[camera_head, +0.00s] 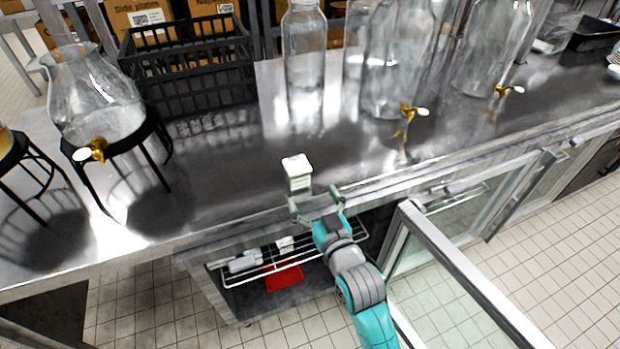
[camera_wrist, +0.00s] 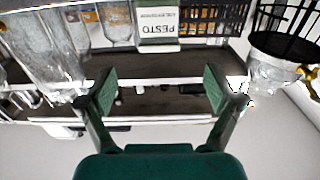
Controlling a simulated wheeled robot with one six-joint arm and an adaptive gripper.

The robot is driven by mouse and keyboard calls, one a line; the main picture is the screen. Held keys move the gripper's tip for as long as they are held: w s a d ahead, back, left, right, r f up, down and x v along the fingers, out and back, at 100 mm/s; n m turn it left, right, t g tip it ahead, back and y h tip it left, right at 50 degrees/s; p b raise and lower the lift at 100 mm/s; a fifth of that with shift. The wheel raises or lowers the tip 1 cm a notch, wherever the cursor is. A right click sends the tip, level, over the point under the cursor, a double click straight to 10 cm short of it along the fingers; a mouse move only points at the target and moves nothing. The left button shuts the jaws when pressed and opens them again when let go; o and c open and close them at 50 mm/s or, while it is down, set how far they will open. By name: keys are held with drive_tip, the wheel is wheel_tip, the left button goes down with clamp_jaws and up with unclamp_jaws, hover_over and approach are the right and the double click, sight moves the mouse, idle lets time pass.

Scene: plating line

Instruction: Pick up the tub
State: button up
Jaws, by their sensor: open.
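The tub (camera_head: 298,174) is a small box-like container with a white lid and a pale green lower part, standing upright on the steel counter near its front edge. In the wrist view, its label (camera_wrist: 158,20) reads PESTO upside down, at the top centre. My gripper (camera_head: 318,203) is open and empty at the counter's front edge, just on the near side of the tub. In the wrist view, the two green finger pads of my gripper (camera_wrist: 159,90) are wide apart, with the tub beyond them, roughly centred. No contact shows.
A black crate (camera_head: 187,72) and a glass bottle (camera_head: 304,60) stand behind the tub. A glass dispenser on a black stand (camera_head: 120,150) is to the left; dispensers with gold taps (camera_head: 408,112) are to the right. Below, an open glass door (camera_head: 450,265) stands beside my arm.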

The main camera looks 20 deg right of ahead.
sight(293, 159)
drive_tip(key=w, duration=1.1)
drive_tip(key=shift+w+r, duration=0.1)
drive_tip(key=c, duration=1.4)
